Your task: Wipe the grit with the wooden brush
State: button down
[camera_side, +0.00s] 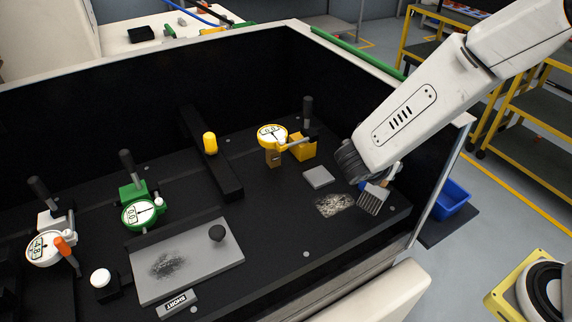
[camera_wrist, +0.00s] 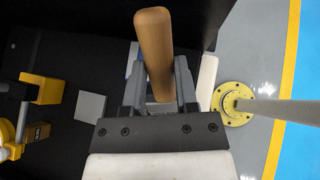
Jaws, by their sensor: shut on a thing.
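The wooden brush shows its grey bristle end (camera_side: 373,199) below my gripper (camera_side: 378,187) in the side view. Its wooden handle (camera_wrist: 153,45) stands up between the fingers of my gripper (camera_wrist: 160,85) in the wrist view. My gripper is shut on the brush. A pale patch of grit (camera_side: 334,205) lies on the black bench just left of the bristles. A dark smudge of grit (camera_side: 167,265) lies on the grey plate (camera_side: 205,283), far to the left of my gripper. Whether the bristles touch the bench is unclear.
A small grey square block (camera_side: 318,177) lies behind the pale patch. A yellow gauge (camera_side: 272,135) with a yellow block (camera_side: 303,148) stands behind it. A green gauge (camera_side: 140,214) stands left, beyond a raised black bar (camera_side: 207,160). The black bench wall is close on the right.

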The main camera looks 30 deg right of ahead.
jog(key=shift+r, duration=2.75)
jog(key=shift+w+d+r+n+t+h, duration=0.2)
jog(key=shift+w+r+n+t, duration=0.15)
jog(key=shift+n+t, duration=0.2)
jog(key=shift+w+d+r+n+t+h, duration=0.1)
jog(key=shift+w+r+n+t+h, duration=0.1)
jog(key=shift+w+r+n+t, duration=0.35)
jog(key=w+a+r+n+t+y, duration=0.2)
jog(key=a+n+t, duration=0.3)
jog(key=t, duration=0.5)
jog(key=shift+w+a+r+n+y, duration=0.2)
jog(key=shift+w+r+n+y, duration=0.2)
jog(key=shift+n, duration=0.5)
jog(key=shift+f, duration=0.2)
jog(key=shift+f, duration=2.35)
jog(key=shift+r, duration=0.1)
